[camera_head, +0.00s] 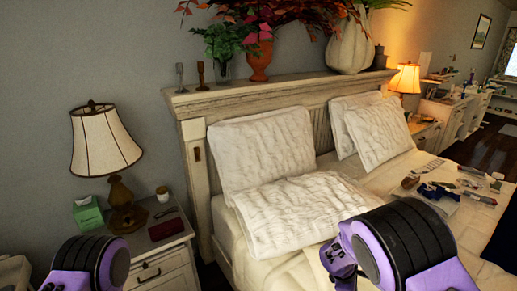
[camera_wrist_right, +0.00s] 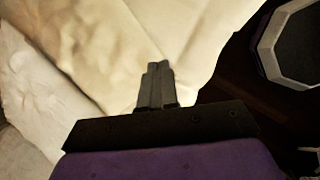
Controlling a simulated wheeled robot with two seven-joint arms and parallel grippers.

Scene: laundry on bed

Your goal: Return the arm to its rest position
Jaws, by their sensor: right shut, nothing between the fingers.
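My right gripper (camera_wrist_right: 157,72) shows in the right wrist view with its two fingers together and nothing between them. Cream bedding (camera_wrist_right: 130,30) lies beyond the fingertips; I cannot tell how far off it is. In the head view, a purple and black part of my right arm (camera_head: 400,245) covers the lower right over the bed, and its gripper is out of sight. A part of my left arm (camera_head: 88,265) shows at the lower left edge; the left gripper is not in view.
The bed holds white pillows (camera_head: 262,150) and several small items (camera_head: 455,190) on its far right side. A nightstand (camera_head: 165,268) with a lamp (camera_head: 103,145) stands at left. In the wrist view, a white-rimmed octagonal object (camera_wrist_right: 268,58) is at upper right over dark floor.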

